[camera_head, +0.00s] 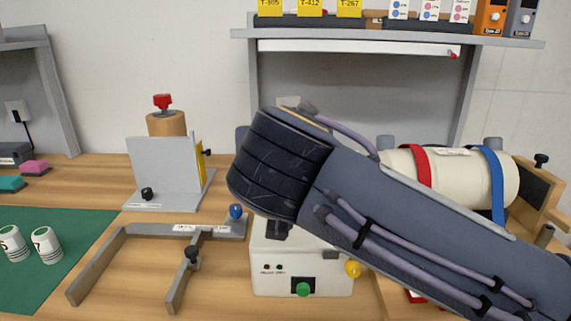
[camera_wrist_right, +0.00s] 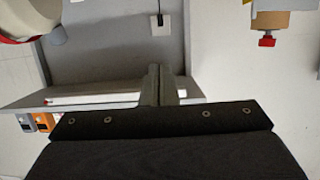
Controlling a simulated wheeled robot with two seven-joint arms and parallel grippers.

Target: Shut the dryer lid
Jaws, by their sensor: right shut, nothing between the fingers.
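The dryer (camera_head: 325,283) is a small off-white box with a green button on its front and a yellow ball at its right side. It stands on the wooden bench at the middle of the head view. My right arm crosses in front of its top, so I cannot see the lid or how far open it is. My right gripper is hidden behind its own wrist in the head view. The right wrist view shows the right gripper (camera_wrist_right: 158,72) with its fingers together and nothing between them. My left gripper is not in view.
A grey metal frame (camera_head: 168,234) with a blue ball lies left of the dryer. Behind it stands a grey angled plate (camera_head: 160,165). A cream cylinder (camera_head: 455,176) with red and blue straps is at right. A loaded shelf (camera_head: 400,38) hangs above.

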